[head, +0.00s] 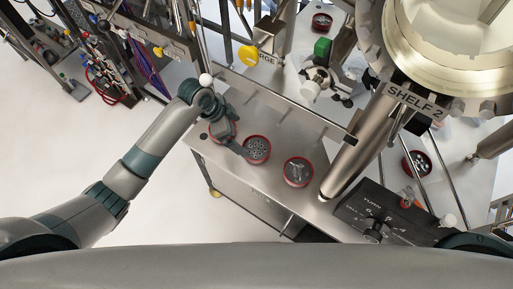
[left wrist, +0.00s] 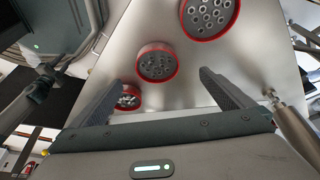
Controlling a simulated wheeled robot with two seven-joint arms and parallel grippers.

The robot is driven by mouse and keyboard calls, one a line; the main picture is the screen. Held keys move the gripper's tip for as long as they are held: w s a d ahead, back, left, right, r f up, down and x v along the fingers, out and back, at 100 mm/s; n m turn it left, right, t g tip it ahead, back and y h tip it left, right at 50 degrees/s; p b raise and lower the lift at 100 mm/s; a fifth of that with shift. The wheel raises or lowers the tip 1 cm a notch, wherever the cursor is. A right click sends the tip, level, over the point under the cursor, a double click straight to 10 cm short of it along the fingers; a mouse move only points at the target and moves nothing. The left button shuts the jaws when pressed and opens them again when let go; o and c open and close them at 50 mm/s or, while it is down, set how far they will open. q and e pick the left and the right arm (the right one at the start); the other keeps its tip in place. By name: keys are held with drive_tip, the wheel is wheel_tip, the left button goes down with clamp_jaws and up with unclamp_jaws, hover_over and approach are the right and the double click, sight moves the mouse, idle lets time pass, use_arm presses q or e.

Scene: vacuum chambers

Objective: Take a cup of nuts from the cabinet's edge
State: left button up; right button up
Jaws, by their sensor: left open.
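Red-rimmed round cups stand in a row near the front edge of the metal cabinet top (head: 232,168). One cup (head: 257,149) holds small ring-like pieces resembling nuts; another (head: 298,171) to its right holds longer pieces. A third cup (head: 222,132) is partly hidden by my left gripper (head: 236,134). In the left wrist view, my left gripper (left wrist: 160,78) is open and empty. A cup of small pieces (left wrist: 157,62) appears between and beyond its fingertips. A larger-looking cup with ring-like pieces (left wrist: 208,16) is above right; another cup (left wrist: 128,98) is beside the left finger. My right gripper is not visible.
A thin metal rail (head: 285,100) runs behind the cups. A thick steel tube (head: 362,145) and a dark control box (head: 385,214) stand to the right. More red-rimmed cups (head: 417,163) are farther right and at the back. Open floor lies left of the cabinet.

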use_arm(q)
drive_tip(key=p, duration=0.1)
hover_over(255, 147)
drive_tip(key=a, duration=0.3)
drive_tip(key=shift+s+d+f, duration=0.1)
drive_tip(key=shift+f, duration=3)
drive_tip(key=shift+d+f+p, duration=0.25)
drive_tip(key=shift+f+p, duration=0.05)
drive_tip(key=shift+p, duration=0.05)
drive_tip(key=x, duration=0.2)
drive_tip(key=p+x, duration=0.1)
drive_tip(key=shift+s+d+f, duration=0.2)
drive_tip(key=shift+s+d, duration=0.05)
drive_tip(key=shift+d, duration=0.15)
drive_tip(key=shift+w+f, duration=0.1)
drive_tip(key=shift+f, duration=0.3)
drive_tip(key=shift+d, duration=0.1)
drive_tip(key=c, duration=1.4)
drive_tip(key=shift+r, duration=0.1)
